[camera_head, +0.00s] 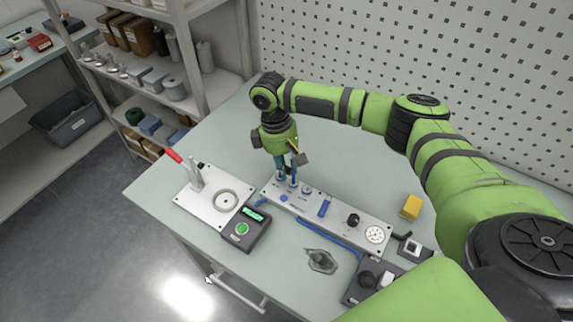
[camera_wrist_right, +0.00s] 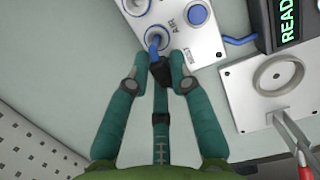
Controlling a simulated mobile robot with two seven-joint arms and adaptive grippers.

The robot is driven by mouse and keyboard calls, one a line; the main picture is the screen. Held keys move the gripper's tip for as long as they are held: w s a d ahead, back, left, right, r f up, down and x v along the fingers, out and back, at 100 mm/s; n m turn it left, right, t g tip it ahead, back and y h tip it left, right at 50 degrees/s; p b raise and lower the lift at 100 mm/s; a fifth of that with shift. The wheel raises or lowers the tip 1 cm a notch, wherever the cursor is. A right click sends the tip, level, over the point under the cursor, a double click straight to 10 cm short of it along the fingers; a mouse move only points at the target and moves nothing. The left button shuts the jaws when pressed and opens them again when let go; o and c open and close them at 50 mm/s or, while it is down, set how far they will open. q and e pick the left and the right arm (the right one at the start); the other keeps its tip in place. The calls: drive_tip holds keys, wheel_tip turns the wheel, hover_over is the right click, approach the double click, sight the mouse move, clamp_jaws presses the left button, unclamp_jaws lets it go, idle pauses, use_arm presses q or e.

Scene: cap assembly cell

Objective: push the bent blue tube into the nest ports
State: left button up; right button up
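The grey-white nest panel (camera_head: 340,219) lies along the middle of the bench, with round ports at its left end. My right gripper (camera_head: 287,178) points down over those ports. In the right wrist view its teal fingers (camera_wrist_right: 159,66) straddle a black-tipped middle part, close to the panel. A piece of bent blue tube (camera_wrist_right: 153,42) shows at a white-ringed port, just beyond the fingertips. It runs back towards the black tip, which hides the rest. I cannot tell whether the fingers grip it or how deep it sits. A second port (camera_wrist_right: 136,6) is partly cut off. My left gripper is out of view.
A toggle-clamp plate (camera_head: 208,203) and a box with a lit display (camera_head: 246,230) stand left of the panel. A long blue strip (camera_head: 330,238) runs along its front edge. A yellow block (camera_head: 411,207) lies to the right.

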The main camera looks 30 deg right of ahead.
drive_tip(key=o, duration=0.4)
drive_tip(key=r, duration=0.4)
drive_tip(key=w+r, duration=0.1)
drive_tip(key=r, duration=0.2)
drive_tip(key=w+a+r, duration=0.1)
drive_tip(key=r, duration=0.3)
drive_tip(key=shift+r, duration=0.3)
